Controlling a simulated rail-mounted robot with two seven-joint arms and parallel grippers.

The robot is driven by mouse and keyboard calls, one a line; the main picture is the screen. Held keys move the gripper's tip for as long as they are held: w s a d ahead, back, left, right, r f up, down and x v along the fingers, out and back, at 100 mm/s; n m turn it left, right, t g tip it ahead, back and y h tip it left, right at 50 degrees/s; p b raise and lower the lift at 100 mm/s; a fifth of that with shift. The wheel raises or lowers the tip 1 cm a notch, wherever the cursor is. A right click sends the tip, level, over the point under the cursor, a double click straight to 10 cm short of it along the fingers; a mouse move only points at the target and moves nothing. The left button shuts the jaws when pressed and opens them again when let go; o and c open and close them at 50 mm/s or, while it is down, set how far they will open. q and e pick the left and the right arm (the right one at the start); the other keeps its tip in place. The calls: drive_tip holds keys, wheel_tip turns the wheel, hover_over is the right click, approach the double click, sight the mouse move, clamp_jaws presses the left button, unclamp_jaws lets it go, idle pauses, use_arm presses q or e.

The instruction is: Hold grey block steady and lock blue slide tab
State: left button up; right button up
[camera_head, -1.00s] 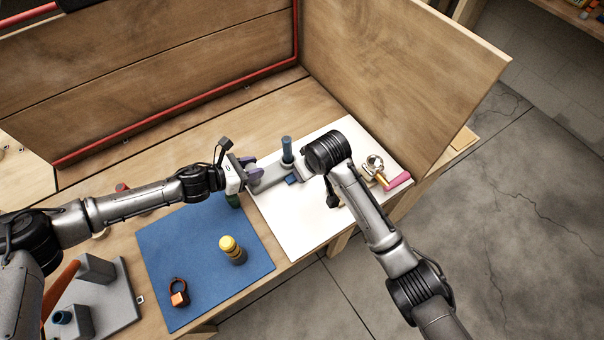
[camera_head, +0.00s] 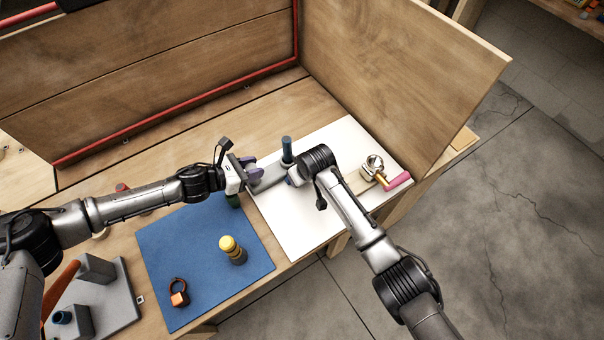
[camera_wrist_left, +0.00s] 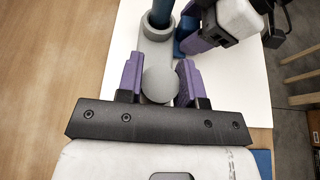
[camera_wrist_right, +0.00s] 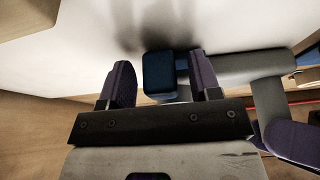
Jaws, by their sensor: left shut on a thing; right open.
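The grey block (camera_head: 267,182) lies on the white sheet, with a teal-blue post (camera_head: 287,150) upright in its ring. My left gripper (camera_wrist_left: 159,75) is shut on the round grey end of the block, one purple finger on each side. The blue slide tab (camera_wrist_right: 158,74) sticks out from the block's side and sits between the open fingers of my right gripper (camera_wrist_right: 161,80), with a gap visible on each side. In the left wrist view the tab (camera_wrist_left: 185,35) is partly hidden by the right gripper. In the head view the right gripper covers it.
A blue mat (camera_head: 190,275) holds a yellow-topped peg (camera_head: 232,250) and an orange padlock-like piece (camera_head: 179,292). A brass fitting with a pink handle (camera_head: 397,183) lies to the right on the white sheet (camera_head: 310,228). A wooden side panel (camera_head: 400,70) rises behind.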

sight(289, 183)
drive_tip(key=c, duration=0.9)
drive_tip(key=shift+s+a, duration=0.55)
drive_tip(key=shift+a, duration=0.2)
drive_tip(key=shift+s+a, duration=0.55)
drive_tip(key=shift+a, duration=0.15)
drive_tip(key=o, duration=0.9)
drive_tip(key=v, duration=1.2)
drive_tip(key=shift+w, duration=0.1)
